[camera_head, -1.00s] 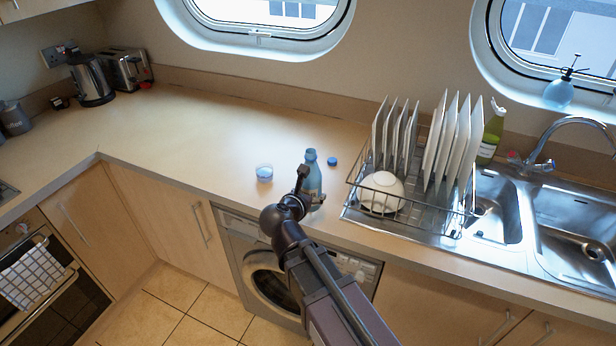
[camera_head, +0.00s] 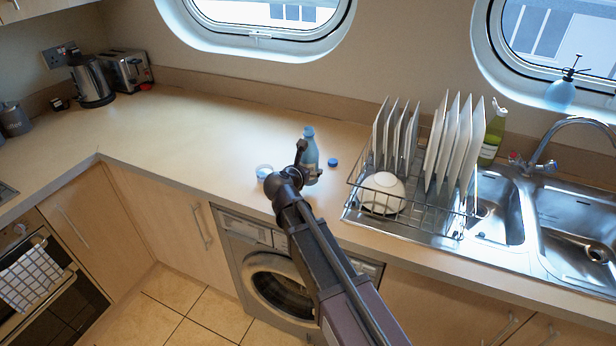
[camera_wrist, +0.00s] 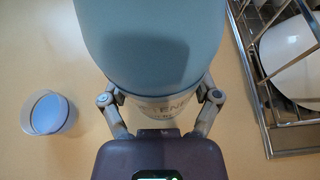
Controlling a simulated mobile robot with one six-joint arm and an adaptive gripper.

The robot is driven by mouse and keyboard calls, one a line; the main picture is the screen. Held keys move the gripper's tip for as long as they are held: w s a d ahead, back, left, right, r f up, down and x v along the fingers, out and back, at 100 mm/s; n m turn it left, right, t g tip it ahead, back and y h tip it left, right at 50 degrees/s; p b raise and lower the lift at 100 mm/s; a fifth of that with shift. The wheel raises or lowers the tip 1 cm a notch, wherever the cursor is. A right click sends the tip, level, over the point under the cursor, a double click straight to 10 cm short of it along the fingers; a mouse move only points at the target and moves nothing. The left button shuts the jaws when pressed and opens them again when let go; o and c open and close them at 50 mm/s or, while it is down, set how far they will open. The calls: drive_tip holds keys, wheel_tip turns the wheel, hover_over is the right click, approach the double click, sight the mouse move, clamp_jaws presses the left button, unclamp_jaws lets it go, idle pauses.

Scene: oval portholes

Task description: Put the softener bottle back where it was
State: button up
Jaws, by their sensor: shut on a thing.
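The blue softener bottle (camera_head: 309,150) is upright over the counter, left of the dish rack, with its neck open and no cap on it. My gripper (camera_head: 306,176) is shut on its lower part. In the wrist view the bottle (camera_wrist: 150,40) fills the top middle, and the gripper's fingers (camera_wrist: 160,98) hold it from both sides, over its printed label. Whether its base touches the counter cannot be told. A small clear cup with blue liquid (camera_head: 264,172) stands just left of the bottle; it also shows in the wrist view (camera_wrist: 50,113).
A blue cap (camera_head: 333,162) lies right of the bottle. The wire dish rack (camera_head: 352,205) with plates and a white bowl (camera_head: 382,192) stands further right, by the sink (camera_head: 575,225). A washing machine (camera_head: 275,285) is below.

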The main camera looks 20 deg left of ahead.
idle(0.3)
drive_tip(key=shift+w+a, duration=0.3)
drive_tip(key=shift+w, duration=0.35)
drive_tip(key=shift+f+b, duration=1.85)
drive_tip(key=shift+f, duration=0.1)
drive_tip(key=o, duration=1.1)
drive_tip(key=shift+o, duration=0.2)
drive_tip(key=shift+s+r, duration=0.15)
drive_tip(key=shift+r, duration=0.1)
drive_tip(key=p+v, duration=0.4)
drive_tip(key=v, duration=0.7)
drive_tip(key=shift+s+r+p, duration=0.1)
drive_tip(key=shift+s+p, duration=0.25)
drive_tip(key=shift+s, duration=0.05)
